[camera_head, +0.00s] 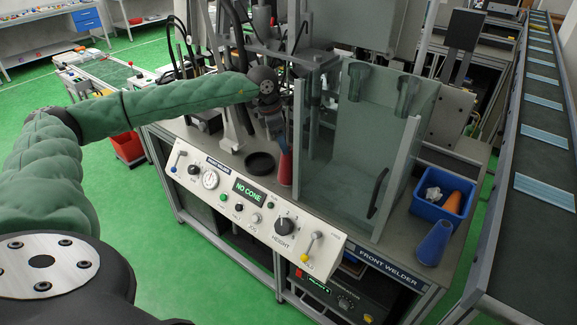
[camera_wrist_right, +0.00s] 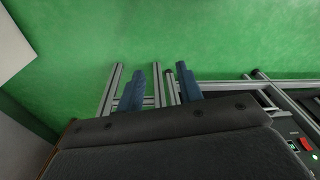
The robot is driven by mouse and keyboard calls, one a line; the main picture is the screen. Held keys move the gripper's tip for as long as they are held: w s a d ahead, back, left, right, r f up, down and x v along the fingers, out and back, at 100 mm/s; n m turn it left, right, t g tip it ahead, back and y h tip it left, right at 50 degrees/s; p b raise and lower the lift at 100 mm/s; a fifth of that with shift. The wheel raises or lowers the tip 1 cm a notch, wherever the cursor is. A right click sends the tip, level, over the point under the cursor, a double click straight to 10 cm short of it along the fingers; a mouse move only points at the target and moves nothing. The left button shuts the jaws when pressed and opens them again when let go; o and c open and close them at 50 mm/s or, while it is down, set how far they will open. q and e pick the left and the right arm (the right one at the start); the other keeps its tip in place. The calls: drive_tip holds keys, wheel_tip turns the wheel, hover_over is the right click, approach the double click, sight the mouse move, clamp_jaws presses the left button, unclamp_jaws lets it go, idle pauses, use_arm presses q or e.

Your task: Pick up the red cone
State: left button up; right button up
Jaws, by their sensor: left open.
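The red cone (camera_head: 285,171) stands on the welder's bench top, just right of a round black holder (camera_head: 260,163). My left gripper (camera_head: 277,135) is open right above the cone, pointing down, with its fingers at about the cone's tip. The fingers partly hide the tip, and I cannot tell whether they touch it. My right gripper (camera_wrist_right: 160,88) shows in the right wrist view, its two blue fingers apart with nothing between them.
A control panel (camera_head: 250,205) reading "NO CONE" runs along the bench front. A clear guard (camera_head: 335,190) stands right of the cone. A blue bin (camera_head: 428,211) holds an orange cone (camera_head: 453,202); a blue cone (camera_head: 435,243) stands before it. A conveyor (camera_head: 520,220) runs at right.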

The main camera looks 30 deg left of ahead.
sight(288, 165)
use_arm(q)
drive_tip(key=shift+w+d+f, duration=0.1)
drive_tip(key=shift+w+f, duration=0.15)
drive_tip(key=shift+f, duration=0.1)
drive_tip(key=p+x, duration=0.3)
drive_tip(key=x, duration=0.2)
drive_tip(key=shift+s, duration=0.15)
use_arm(e)
wheel_tip(288, 165, down, 10)
drive_tip(key=s+d, duration=0.2)
drive_tip(key=shift+r, duration=0.25)
use_arm(q)
drive_tip(key=shift+f, duration=0.1)
drive_tip(key=shift+c, duration=0.3)
clamp_jaws()
